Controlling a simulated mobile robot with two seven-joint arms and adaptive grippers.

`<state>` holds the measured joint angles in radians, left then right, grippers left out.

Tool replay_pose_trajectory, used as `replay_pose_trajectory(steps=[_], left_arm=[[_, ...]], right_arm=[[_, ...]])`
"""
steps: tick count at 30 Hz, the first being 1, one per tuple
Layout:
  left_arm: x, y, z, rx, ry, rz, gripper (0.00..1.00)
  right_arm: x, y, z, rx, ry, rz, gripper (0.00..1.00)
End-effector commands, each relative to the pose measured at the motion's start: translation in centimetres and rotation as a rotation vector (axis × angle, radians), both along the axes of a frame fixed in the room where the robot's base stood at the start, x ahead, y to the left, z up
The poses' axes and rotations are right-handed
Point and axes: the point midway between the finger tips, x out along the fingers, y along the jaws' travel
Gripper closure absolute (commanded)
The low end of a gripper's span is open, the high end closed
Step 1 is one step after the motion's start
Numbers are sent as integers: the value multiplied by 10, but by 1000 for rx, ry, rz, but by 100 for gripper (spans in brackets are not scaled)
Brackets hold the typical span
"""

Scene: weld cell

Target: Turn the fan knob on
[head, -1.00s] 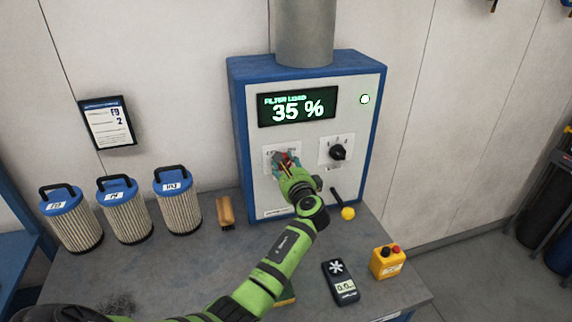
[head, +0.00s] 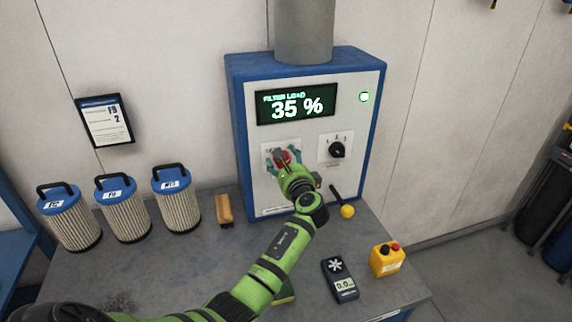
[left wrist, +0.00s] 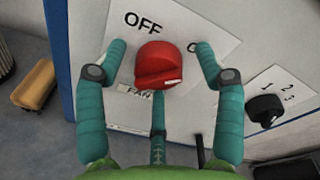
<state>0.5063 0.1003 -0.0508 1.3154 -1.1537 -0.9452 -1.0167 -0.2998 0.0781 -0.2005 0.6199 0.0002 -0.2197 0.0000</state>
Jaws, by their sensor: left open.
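The fan knob (left wrist: 160,65) is red and sits on a white plate in the left wrist view, with OFF printed at its upper left and a partly hidden label at its right. A FAN label (left wrist: 135,91) is below it. The knob's white mark points to the lower right in that view. The knob also shows in the head view (head: 284,157) on the control box. My left gripper (left wrist: 160,58) is open, its teal fingers on either side of the knob with visible gaps. It also shows in the head view (head: 285,160). My right gripper is not in view.
A black selector knob (head: 337,149) marked 1, 2, 3 is close to the right. The display (head: 297,105) reads FILTER LOAD 35 %. Several filters, a brush (head: 224,209), a meter (head: 340,279) and a yellow button box (head: 387,259) stand on the bench (head: 180,262).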

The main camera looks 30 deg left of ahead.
Motion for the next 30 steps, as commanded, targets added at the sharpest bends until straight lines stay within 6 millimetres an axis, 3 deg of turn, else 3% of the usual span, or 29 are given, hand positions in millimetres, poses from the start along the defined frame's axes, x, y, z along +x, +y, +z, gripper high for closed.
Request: replay_pose_trajectory(steps=[5, 18, 30], left_arm=[[-10, -14, -1, -3, 1, -3, 31], [-65, -77, 8, -1, 1, -2, 31], [-76, -89, 11, 1, 0, 1, 31]], right_arm=[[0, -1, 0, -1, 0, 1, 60], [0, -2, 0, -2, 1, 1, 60], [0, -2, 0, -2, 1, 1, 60]])
